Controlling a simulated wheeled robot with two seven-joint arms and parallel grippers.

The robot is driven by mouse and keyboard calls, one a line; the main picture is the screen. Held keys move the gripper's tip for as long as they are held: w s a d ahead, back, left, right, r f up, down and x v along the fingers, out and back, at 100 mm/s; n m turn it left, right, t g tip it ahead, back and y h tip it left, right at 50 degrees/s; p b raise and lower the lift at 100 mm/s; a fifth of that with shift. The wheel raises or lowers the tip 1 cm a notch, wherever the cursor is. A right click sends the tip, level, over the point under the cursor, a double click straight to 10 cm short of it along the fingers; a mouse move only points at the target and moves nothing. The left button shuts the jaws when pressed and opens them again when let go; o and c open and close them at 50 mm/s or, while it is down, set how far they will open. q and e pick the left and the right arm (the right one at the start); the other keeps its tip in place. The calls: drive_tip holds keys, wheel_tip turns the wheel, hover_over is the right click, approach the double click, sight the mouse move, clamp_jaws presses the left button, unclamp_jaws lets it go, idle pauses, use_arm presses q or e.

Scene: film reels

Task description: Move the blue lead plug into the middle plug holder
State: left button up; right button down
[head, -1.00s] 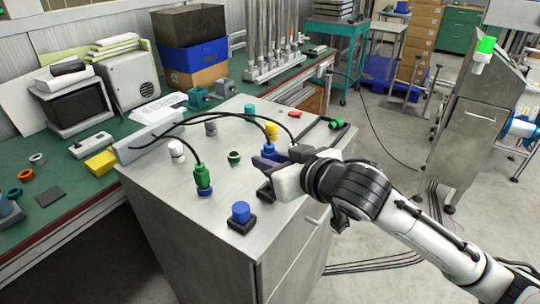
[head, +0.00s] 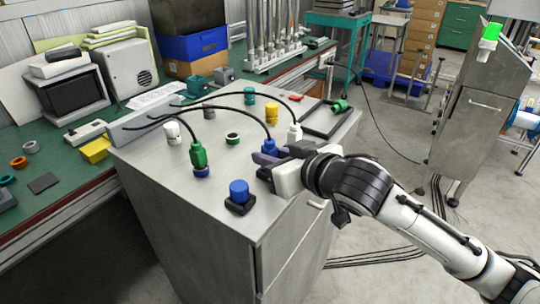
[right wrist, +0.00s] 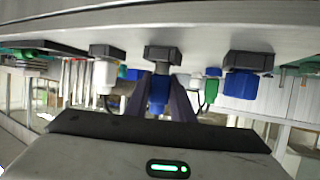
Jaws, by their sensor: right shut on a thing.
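The blue lead plug (head: 269,146) has a black cable running up and back over the grey cabinet top. My right gripper (head: 268,162) is shut on it, and in the right wrist view both fingers close around the blue plug (right wrist: 158,97). The black middle plug holder (right wrist: 163,55) is in line with the plug, right at its end; I cannot tell if the plug is fully seated. In the head view my gripper hides this holder. On either side stand a white plug (head: 295,132) and a blue plug (head: 239,191) in black holders. My left gripper is out of view.
The cabinet top (head: 190,195) also carries a green lead plug (head: 198,155), an empty-looking green ring (head: 232,138), and yellow (head: 272,113), teal (head: 250,95) and white (head: 172,132) fittings. Black cables arch over it. A green bench (head: 75,165) is at left.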

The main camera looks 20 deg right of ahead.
drive_tip(key=shift+p, duration=0.5)
idle(0.7)
drive_tip(key=shift+f, duration=0.45)
idle(0.6)
drive_tip(key=c, duration=1.8)
unclamp_jaws()
drive_tip(key=shift+s, duration=0.15)
